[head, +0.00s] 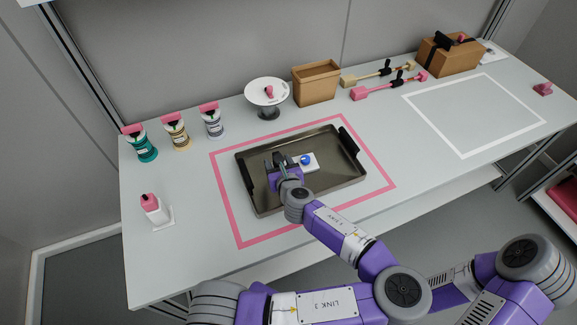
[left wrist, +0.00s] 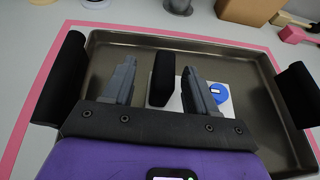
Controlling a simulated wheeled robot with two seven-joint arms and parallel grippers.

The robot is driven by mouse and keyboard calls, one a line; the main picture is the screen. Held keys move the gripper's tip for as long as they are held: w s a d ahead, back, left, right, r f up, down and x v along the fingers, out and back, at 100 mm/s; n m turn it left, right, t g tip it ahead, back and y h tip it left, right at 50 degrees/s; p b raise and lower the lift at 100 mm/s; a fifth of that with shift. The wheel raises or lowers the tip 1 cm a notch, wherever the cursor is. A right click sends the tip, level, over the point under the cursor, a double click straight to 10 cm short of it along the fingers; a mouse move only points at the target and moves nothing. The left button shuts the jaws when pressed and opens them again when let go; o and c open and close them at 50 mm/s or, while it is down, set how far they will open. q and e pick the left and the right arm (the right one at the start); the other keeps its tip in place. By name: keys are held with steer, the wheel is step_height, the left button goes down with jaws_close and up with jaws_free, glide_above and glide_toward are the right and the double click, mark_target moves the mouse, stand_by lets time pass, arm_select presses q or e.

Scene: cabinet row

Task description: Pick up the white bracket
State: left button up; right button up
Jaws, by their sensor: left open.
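The white bracket (head: 313,166) lies in the dark metal tray (head: 262,207). It is a flat white plate with a round blue part on it. In the left wrist view the white bracket (left wrist: 173,101) shows partly behind the right finger, with an upright black block at its left side. My left gripper (head: 282,161) is over the tray, left of the blue part. In the left wrist view my left gripper (left wrist: 160,68) is open, with the black block between its fingers in the picture. I see no contact. My right gripper is out of view.
The tray has raised black handles (head: 349,141) at both ends and sits inside a pink outline (head: 226,200). Several bottles (head: 177,132) stand at left. A white dish on a stand (head: 269,91) and an open brown box (head: 316,84) stand behind. A white outlined area (head: 470,152) is empty at right.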

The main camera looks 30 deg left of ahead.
arm_select(q)
steer(key=x, duration=0.2)
steer(key=b+x, duration=0.1)
steer(key=x, duration=0.1)
steer(key=shift+w+d+f, duration=0.1)
steer(key=shift+w+d, duration=0.1)
steer(key=shift+d, duration=0.05)
steer(key=shift+w+a+f+b, duration=0.15)
steer(key=shift+w+a+b, duration=0.2)
steer(key=shift+w, duration=0.05)
jaws_close()
